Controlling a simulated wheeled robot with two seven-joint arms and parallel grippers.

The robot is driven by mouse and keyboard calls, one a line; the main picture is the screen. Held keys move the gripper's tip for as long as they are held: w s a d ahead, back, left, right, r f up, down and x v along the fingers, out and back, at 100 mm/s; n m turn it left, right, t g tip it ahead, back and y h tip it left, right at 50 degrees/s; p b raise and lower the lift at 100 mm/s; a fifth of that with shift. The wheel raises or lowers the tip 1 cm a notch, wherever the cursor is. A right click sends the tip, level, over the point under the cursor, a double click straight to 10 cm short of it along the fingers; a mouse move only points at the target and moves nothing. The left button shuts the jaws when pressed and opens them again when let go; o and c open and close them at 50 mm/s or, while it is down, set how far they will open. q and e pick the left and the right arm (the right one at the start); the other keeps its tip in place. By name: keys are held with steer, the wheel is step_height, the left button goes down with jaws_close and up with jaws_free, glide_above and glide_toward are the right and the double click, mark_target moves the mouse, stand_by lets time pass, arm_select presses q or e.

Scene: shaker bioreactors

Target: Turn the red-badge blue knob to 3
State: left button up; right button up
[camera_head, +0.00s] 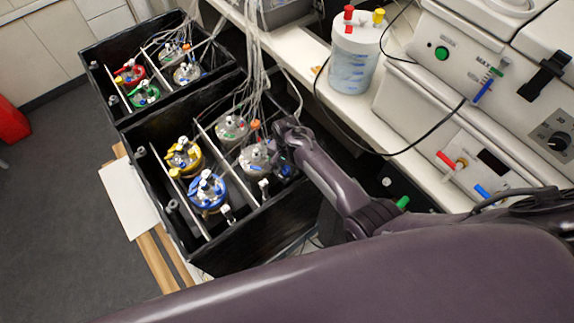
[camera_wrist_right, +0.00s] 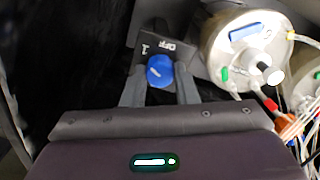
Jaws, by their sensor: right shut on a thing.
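In the right wrist view, a round blue knob (camera_wrist_right: 160,71) with a short white mark sits on a dark plate (camera_wrist_right: 176,46) printed with "OFF" and "1". My right gripper (camera_wrist_right: 160,88) is shut on the knob, one finger on each side of it. I cannot read the exact setting, and no red badge shows there. My left gripper is not in view.
Steel-lidded vessels with yellow (camera_head: 184,157) and blue (camera_head: 206,191) rings stand in the near box, with tubes above. Another vessel lid (camera_wrist_right: 245,45) is close to the right of my gripper. A second black box (camera_head: 105,70) stands behind. A bench with instruments (camera_head: 470,120) lies right.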

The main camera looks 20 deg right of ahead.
mark_target(287, 168)
steer(key=n+p, duration=0.1)
steer(key=n, duration=0.4)
steer(key=shift+r, duration=0.1)
steer(key=n+p, duration=0.1)
steer(key=n, duration=0.5)
steer(key=shift+n, duration=0.3)
steer(key=n, duration=0.6)
steer(key=n+b, duration=0.1)
steer(key=n, duration=0.4)
steer(key=shift+n, duration=0.4)
steer(key=o, duration=1)
steer(key=shift+r+p, duration=0.9)
steer(key=shift+r, duration=2.95)
